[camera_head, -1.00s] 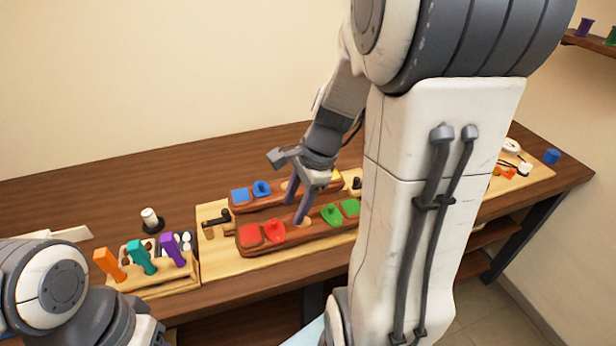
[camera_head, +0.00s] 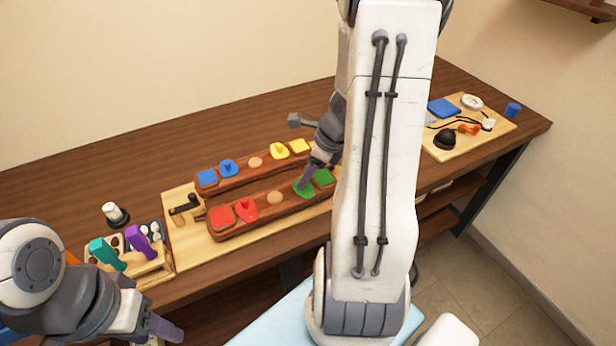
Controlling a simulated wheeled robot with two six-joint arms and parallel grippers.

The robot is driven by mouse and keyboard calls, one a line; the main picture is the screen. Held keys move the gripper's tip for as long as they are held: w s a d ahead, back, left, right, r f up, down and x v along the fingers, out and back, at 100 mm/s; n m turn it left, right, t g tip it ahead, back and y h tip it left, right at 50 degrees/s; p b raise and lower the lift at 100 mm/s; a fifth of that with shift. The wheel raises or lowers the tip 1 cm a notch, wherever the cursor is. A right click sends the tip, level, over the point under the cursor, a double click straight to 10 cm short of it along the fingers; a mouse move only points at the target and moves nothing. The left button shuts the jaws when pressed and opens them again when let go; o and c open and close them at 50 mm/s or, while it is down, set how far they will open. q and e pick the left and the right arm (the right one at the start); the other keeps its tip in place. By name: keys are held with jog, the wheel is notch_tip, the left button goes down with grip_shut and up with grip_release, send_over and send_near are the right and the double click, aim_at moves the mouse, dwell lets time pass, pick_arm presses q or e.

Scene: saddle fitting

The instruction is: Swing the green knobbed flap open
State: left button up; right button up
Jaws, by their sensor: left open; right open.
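The green knobbed flap (camera_head: 302,191) sits on the front wooden bar (camera_head: 255,222), toward its right end, beside a green square (camera_head: 324,177). My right gripper (camera_head: 306,182) reaches down with its fingertips at the flap's knob. The knob is hidden by the fingers, and I cannot tell whether they touch it. This gripper is open. My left gripper (camera_head: 164,332) is low at the left, in front of the table, open and away from the bars.
The front bar also bears a red square (camera_head: 221,215), a red knobbed flap (camera_head: 246,209) and a bare round disc. The rear bar (camera_head: 235,183) has blue and yellow pieces. A tool rack (camera_head: 150,272) stands at left. A board of small parts (camera_head: 447,152) lies at right.

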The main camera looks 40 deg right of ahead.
jog(key=shift+x, duration=0.85)
